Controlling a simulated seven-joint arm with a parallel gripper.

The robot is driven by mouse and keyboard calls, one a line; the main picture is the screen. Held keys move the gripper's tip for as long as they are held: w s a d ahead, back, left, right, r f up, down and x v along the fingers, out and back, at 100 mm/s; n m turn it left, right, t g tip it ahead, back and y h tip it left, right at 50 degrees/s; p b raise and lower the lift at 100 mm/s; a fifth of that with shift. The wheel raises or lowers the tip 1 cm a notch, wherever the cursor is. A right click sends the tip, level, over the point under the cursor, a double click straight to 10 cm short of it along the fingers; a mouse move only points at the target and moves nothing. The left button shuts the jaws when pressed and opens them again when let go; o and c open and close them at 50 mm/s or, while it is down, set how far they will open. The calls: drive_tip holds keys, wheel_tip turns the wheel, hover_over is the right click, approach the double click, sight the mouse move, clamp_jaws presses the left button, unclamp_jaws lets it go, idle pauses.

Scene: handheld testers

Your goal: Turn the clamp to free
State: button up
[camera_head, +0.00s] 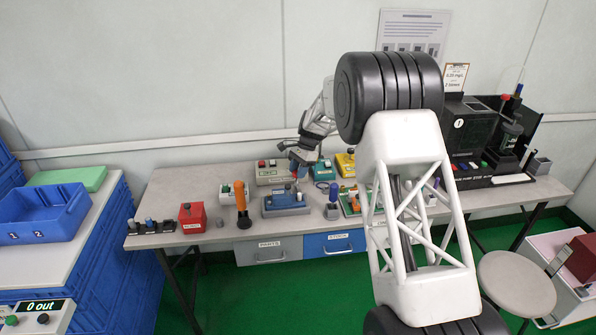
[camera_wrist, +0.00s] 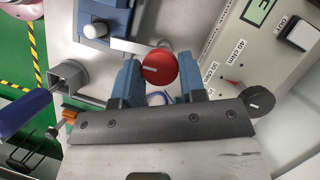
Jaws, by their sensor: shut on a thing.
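A round red knob (camera_wrist: 160,67) with a white pointer line sits between the two blue fingers of my gripper (camera_wrist: 160,80) in the wrist view. The fingers are shut on its sides. The knob is beside a blue tester (camera_wrist: 92,28) with a white round button, and a pale metal bar reaches toward it from that tester. In the head view my gripper (camera_head: 297,167) is low over the table, just above the blue tester (camera_head: 285,205). No mark reading free is legible near the knob, so I cannot tell its setting.
A cream panel (camera_wrist: 268,60) with a display and black knob (camera_wrist: 258,101) is close on the right in the wrist view. A grey square socket (camera_wrist: 68,77) and a blue handle (camera_wrist: 25,113) are at left. An orange-handled tool (camera_head: 241,196) and red box (camera_head: 192,217) stand left on the table.

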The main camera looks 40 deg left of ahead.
drive_tip(key=n+h, duration=0.1)
drive_tip(key=n, duration=0.3)
drive_tip(key=shift+a+h, duration=0.1)
drive_tip(key=shift+h, duration=0.2)
drive_tip(key=n, duration=0.2)
drive_tip(key=n+h, duration=0.1)
drive_tip(key=n, duration=0.1)
drive_tip(key=shift+a+n+h, duration=0.1)
drive_tip(key=shift+n+h, duration=0.2)
drive_tip(key=n+t+h, duration=0.1)
drive_tip(key=n, duration=0.2)
drive_tip(key=shift+a+n, duration=0.1)
drive_tip(key=shift+n, duration=0.2)
drive_tip(key=n, duration=0.2)
drive_tip(key=n+t+h, duration=0.1)
drive_tip(key=n, duration=0.1)
drive_tip(key=shift+s+t, duration=0.15)
drive_tip(key=shift+t, duration=0.15)
drive_tip(key=shift+n, duration=0.3)
drive_tip(key=o, duration=0.9)
drive_tip(key=shift+a+r, duration=0.1)
